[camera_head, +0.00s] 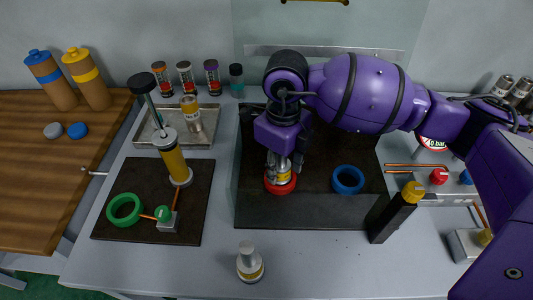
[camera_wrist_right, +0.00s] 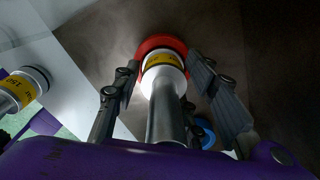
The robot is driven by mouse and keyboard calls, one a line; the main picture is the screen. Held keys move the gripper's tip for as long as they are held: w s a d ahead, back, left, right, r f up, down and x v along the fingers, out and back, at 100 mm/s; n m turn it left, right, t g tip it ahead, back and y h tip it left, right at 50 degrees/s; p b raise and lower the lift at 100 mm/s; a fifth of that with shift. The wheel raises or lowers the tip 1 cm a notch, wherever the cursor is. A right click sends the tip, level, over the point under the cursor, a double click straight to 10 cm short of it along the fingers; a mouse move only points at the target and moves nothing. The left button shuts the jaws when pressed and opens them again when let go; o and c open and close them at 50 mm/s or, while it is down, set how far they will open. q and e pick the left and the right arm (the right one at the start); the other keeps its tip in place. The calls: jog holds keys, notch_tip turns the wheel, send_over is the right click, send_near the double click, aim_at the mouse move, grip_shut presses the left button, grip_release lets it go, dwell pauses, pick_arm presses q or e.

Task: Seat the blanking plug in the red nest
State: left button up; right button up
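A plug with a grey stem, white body and yellow label band (camera_head: 284,175) stands upright within the red ring-shaped nest (camera_head: 272,187) on the dark block. In the right wrist view the plug (camera_wrist_right: 165,80) fills the middle of the red ring (camera_wrist_right: 178,43); how deep it sits cannot be told. My right gripper (camera_wrist_right: 168,72) reaches down over it, one finger on each side, with visible gaps between fingers and plug. In the head view the gripper (camera_head: 285,160) partly hides the plug. My left gripper is not in view.
A blue ring (camera_head: 348,180) is right of the red one. A black post with yellow top (camera_head: 394,215) stands right. A green ring (camera_head: 124,209) lies left.

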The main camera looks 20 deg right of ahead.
jog(key=shift+o, duration=0.4)
notch_tip(320, 180, up, 12)
jog(key=shift+r, duration=0.2)
dwell(0.5)
